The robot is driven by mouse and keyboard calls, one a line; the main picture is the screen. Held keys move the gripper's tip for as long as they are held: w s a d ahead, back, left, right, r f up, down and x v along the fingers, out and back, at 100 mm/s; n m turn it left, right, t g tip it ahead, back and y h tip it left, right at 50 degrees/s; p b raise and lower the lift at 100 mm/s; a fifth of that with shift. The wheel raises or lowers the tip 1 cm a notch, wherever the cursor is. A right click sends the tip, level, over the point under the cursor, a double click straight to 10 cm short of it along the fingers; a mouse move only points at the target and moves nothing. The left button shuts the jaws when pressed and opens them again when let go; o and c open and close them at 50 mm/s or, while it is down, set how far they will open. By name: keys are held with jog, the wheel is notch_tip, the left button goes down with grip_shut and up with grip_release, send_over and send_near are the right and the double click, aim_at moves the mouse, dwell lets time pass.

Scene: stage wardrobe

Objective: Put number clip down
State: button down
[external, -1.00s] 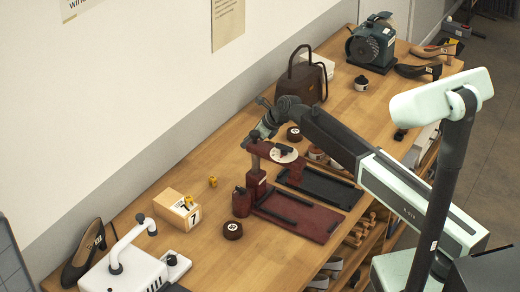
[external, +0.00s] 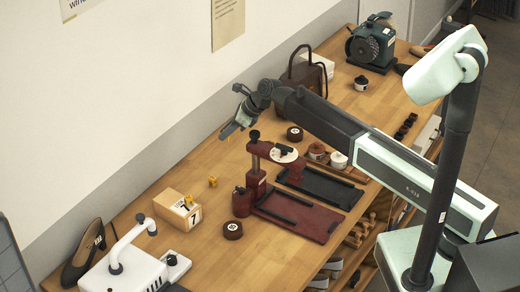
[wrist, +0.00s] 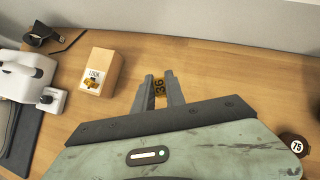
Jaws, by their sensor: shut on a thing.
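In the wrist view the yellow number clip (wrist: 159,88) marked 36 sits between the two fingers of my gripper (wrist: 160,80), which is shut on it. In the external view my gripper (external: 228,131) is above the bench, near the wall and behind the red press; the clip cannot be made out there. A wooden block (external: 177,208) marked 7 stands to the left with a small yellow piece (external: 190,200) on it. Another small yellow piece (external: 212,181) lies on the bench beside the block. The wooden block (wrist: 98,71) also shows in the wrist view.
The red press (external: 256,180) and its base (external: 300,217) stand right of the block. A dark round tin (external: 232,230) and another (external: 294,133) lie nearby. A white machine (external: 125,270) and a black shoe (external: 84,255) are at the left.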

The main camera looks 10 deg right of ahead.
jog(key=s+a+n+g, duration=0.1)
jog(key=s+a+n, duration=0.1)
jog(key=s+a, duration=0.4)
jog(key=s+a+f+n+g+b, duration=0.1)
jog(key=s+f+b, duration=0.3)
jog(key=s, duration=0.5)
jog(key=s+a+f+n+g+b, duration=0.15)
jog(key=s+f+b, duration=0.25)
jog(key=s, duration=0.4)
send_near(165, 200)
jog(key=a, duration=0.1)
jog(key=a+f+b, duration=0.1)
jog(key=shift+s+a+t, duration=0.25)
jog(key=shift+s+a, duration=0.1)
notch_tip(165, 200, down, 4)
jog(key=b, duration=0.4)
jog(key=shift+w+a, duration=0.1)
jog(key=shift+a, duration=0.05)
jog(key=shift+r+p, duration=0.3)
jog(key=shift+f, duration=0.15)
jog(key=c, duration=1.4)
grip_release()
